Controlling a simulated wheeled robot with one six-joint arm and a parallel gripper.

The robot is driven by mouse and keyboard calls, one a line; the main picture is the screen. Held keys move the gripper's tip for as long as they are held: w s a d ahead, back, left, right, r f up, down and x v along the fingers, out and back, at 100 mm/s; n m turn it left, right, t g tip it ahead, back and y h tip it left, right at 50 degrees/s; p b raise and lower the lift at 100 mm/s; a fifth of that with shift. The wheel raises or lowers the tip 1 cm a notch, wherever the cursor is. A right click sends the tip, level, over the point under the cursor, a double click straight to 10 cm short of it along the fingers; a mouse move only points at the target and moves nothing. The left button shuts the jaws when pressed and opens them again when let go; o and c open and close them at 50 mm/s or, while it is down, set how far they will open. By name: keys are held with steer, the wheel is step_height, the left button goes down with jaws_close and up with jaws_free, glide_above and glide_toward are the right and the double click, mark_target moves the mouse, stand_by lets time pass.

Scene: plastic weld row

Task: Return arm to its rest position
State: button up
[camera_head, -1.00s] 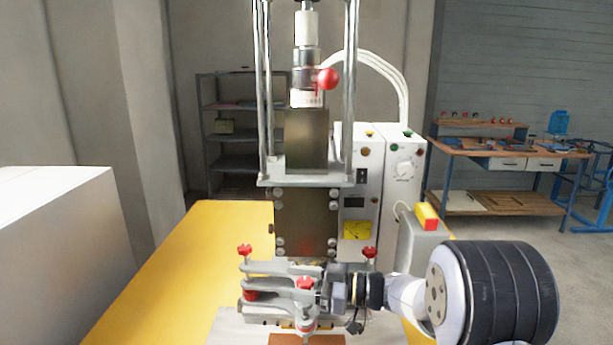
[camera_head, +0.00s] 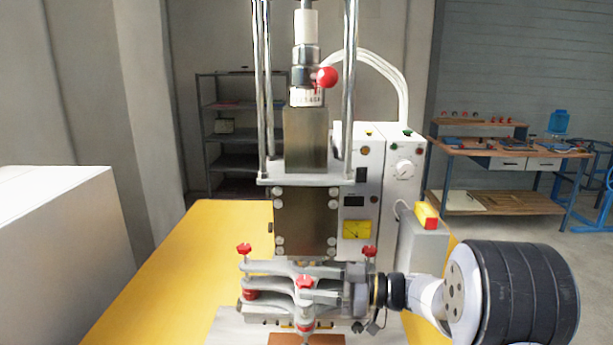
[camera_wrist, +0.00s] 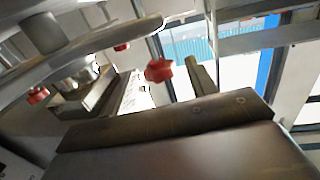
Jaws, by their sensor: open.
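My arm reaches in from the right in the head view. My gripper (camera_head: 354,288) is at the right side of the grey clamp fixture (camera_head: 290,283) with red knobs, under the welding press. Its fingertips are small and partly lost against the fixture, so I cannot tell whether they touch it. I see nothing held in it. The wrist view shows a red knob (camera_wrist: 158,70) and a grey clamp arm (camera_wrist: 85,50) close by, with a large dark surface across the bottom.
The press (camera_head: 305,220) rises behind the fixture on a yellow table (camera_head: 170,265). A white control cabinet (camera_head: 402,170) and a grey box with a red-yellow top (camera_head: 422,245) stand behind my arm. A white block (camera_head: 60,250) is at left. A workbench (camera_head: 500,165) is far right.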

mark_target(305, 276)
steer(key=shift+t, duration=0.3)
steer(key=x, duration=0.4)
steer(key=shift+a+f+b, duration=0.2)
steer(key=shift+a+b, duration=0.1)
steer(key=shift+d+m+t+h+b, duration=0.1)
steer(key=shift+m+t+h+b, duration=0.2)
steer(key=shift+m+t+b, duration=0.5)
steer(key=m+t+h+b, duration=0.1)
steer(key=t+b, duration=0.1)
steer(key=m+t+h+b, duration=0.1)
steer(key=m+t+b, duration=0.1)
steer(key=b, duration=0.1)
steer(key=m+t+h+b, duration=0.1)
steer(key=t+h+b, duration=0.1)
steer(key=shift+w+d+m+t, duration=0.15)
steer(key=shift+w+m+t, duration=0.25)
steer(key=m+t+h+b, duration=0.1)
steer(key=b, duration=0.2)
steer(key=shift+w, duration=0.1)
steer(key=m+t+h+b, duration=0.1)
steer(key=h+b, duration=0.1)
steer(key=b, duration=0.2)
steer(key=m+t+h+b, duration=0.1)
steer(key=m+h+b, duration=0.1)
steer(key=b, duration=0.2)
steer(key=m+t+h+b, duration=0.2)
steer(key=b, duration=0.2)
steer(key=shift+w+d+f+h, duration=0.1)
steer(key=shift+w+d+h, duration=0.1)
steer(key=shift+d+h, duration=0.15)
